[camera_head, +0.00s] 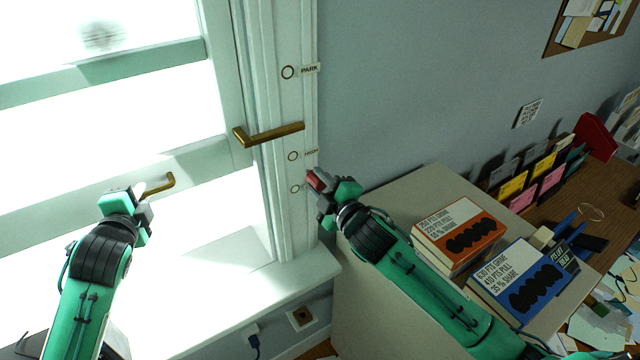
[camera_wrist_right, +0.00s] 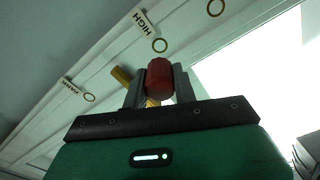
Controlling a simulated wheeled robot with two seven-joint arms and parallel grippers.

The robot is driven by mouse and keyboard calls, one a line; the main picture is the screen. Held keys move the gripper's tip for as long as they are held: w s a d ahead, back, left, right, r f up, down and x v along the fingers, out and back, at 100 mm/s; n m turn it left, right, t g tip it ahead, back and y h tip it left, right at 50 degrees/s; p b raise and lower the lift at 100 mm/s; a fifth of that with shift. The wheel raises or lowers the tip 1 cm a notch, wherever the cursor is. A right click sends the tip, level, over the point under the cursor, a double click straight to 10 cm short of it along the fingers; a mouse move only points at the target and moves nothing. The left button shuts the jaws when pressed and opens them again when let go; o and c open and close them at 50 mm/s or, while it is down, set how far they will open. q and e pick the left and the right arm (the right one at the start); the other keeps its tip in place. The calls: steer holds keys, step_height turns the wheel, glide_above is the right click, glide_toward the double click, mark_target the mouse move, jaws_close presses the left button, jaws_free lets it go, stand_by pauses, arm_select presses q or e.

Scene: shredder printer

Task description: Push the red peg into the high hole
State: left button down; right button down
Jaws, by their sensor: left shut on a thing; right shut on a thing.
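My right gripper (camera_head: 322,192) is shut on the red peg (camera_head: 314,182), in front of the window frame's right post. In the right wrist view the red peg (camera_wrist_right: 159,80) sits between the two fingers. The high hole (camera_head: 293,156), a ring beside the HIGH label, is above and left of the peg in the head view; it also shows in the right wrist view (camera_wrist_right: 160,45). The peg appears outside the hole; the exact gap is unclear. My left gripper (camera_head: 139,195) is shut on the small brass window handle (camera_head: 165,184).
A larger brass lever (camera_head: 268,134) sticks out above the high hole. The PARK hole (camera_head: 288,72) is higher, and a lower hole (camera_head: 295,188) is beside the right gripper. A cabinet (camera_head: 395,200) with an orange box (camera_head: 458,235) and a blue box (camera_head: 522,283) stands right.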

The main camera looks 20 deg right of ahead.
arm_select(q)
steer(key=shift+r, duration=0.2)
arm_select(e)
steer(key=shift+x, duration=2.75)
steer(key=shift+x, duration=1.55)
steer(key=c, duration=1)
jaws_free()
steer(key=shift+c, duration=0.2)
steer(key=v, duration=1.2)
